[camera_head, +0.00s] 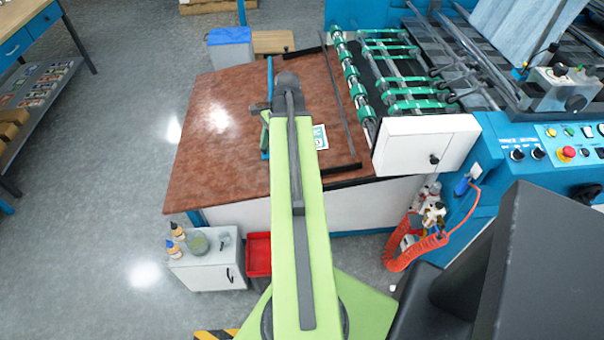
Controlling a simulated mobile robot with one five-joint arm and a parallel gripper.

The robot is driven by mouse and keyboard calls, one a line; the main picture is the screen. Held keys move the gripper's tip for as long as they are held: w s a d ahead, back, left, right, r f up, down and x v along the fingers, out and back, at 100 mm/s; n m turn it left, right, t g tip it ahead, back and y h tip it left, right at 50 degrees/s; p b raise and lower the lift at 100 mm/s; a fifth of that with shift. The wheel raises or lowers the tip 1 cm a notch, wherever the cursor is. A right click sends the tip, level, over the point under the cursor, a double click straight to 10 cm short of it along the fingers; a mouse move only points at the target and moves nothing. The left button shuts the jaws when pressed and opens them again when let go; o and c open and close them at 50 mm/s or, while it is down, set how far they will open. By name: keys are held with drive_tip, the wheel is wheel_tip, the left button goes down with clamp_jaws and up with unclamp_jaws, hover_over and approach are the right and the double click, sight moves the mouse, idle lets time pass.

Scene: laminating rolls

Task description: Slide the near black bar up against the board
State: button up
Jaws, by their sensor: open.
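The near black bar (341,173) lies flat near the front edge of the brown table, to the right of my green arm. Its left end runs close to the arm, and I cannot tell whether more is hidden there. A white and green printed board (320,137) lies on the table behind the bar, apart from it, with its left part possibly hidden by my arm. My gripper (262,108) shows only in part at the far end of the arm, left of and beyond the board. It is open, away from the near bar; its fingertips are not clear.
The table's left side is clear.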

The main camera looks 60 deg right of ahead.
drive_tip(key=s+d+m+t, duration=0.2)
drive_tip(key=s+d+m, duration=0.6)
drive_tip(key=s+d, duration=0.45)
drive_tip(key=shift+g, duration=0.3)
drive_tip(key=b+x, duration=0.5)
drive_tip(key=a+b+x, duration=0.1)
drive_tip(key=b+x, duration=0.4)
drive_tip(key=s+b+x, duration=0.1)
drive_tip(key=b+x, duration=0.4)
drive_tip(key=x, duration=0.1)
drive_tip(key=shift+a, duration=0.25)
drive_tip(key=shift+w+a+f+b, duration=0.15)
drive_tip(key=shift+w+f+b, duration=0.25)
drive_tip(key=shift+f+b, duration=0.25)
drive_tip(key=shift+r, duration=0.15)
drive_tip(key=shift+c, duration=0.2)
clamp_jaws()
